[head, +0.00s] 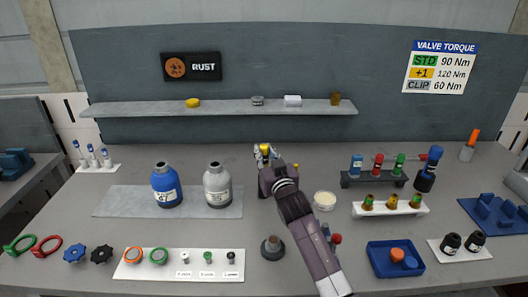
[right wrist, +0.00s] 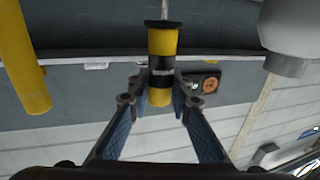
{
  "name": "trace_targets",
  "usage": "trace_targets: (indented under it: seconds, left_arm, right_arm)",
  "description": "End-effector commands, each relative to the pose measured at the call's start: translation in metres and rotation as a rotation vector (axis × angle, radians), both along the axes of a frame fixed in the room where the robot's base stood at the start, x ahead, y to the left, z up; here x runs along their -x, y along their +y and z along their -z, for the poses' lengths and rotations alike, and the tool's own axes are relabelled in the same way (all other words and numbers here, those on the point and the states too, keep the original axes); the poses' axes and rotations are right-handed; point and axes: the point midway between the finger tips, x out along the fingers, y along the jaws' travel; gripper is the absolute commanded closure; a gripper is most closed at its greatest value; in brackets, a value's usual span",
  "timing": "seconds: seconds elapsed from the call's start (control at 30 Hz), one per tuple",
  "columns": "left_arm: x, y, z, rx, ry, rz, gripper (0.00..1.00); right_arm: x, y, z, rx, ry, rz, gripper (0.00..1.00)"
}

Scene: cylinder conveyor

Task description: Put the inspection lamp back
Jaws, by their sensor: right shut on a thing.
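My right gripper (head: 265,156) reaches over the middle of the grey bench toward its back. It is shut on a yellow and black cylinder, which looks like the inspection lamp (right wrist: 163,42). The lamp sits between the fingertips in the right wrist view, with a dark disc and a thin pale rod at its upper end there. In the head view only a small yellow part of the lamp (head: 264,148) shows; the gripper and arm hide the rest. I cannot make out a holder for it. My left gripper is not in view.
A grey bottle (head: 217,188) and a blue bottle (head: 166,187) stand left of my right arm. A round pale dish (head: 325,200) and a dark rack (head: 374,180) are to its right. A wall shelf (head: 225,108) runs behind. A dark round base (head: 272,247) stands in front.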

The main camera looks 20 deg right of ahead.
Motion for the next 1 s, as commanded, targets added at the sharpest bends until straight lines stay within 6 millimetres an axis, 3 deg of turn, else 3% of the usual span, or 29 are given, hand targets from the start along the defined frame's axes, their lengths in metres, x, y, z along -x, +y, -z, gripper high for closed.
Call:
trace_targets:
  seconds: [0.87, 0.9, 1.0]
  left_arm:
    - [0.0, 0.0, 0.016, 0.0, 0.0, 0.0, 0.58]
    - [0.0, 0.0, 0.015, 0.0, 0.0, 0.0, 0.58]
    - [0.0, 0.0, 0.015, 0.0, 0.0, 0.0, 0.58]
  right_arm:
    - [0.0, 0.0, 0.023, 0.0, -0.001, 0.0, 1.0]
    - [0.0, 0.0, 0.022, 0.0, -0.002, 0.0, 0.79]
    - [0.0, 0.0, 0.022, 0.0, -0.001, 0.0, 0.68]
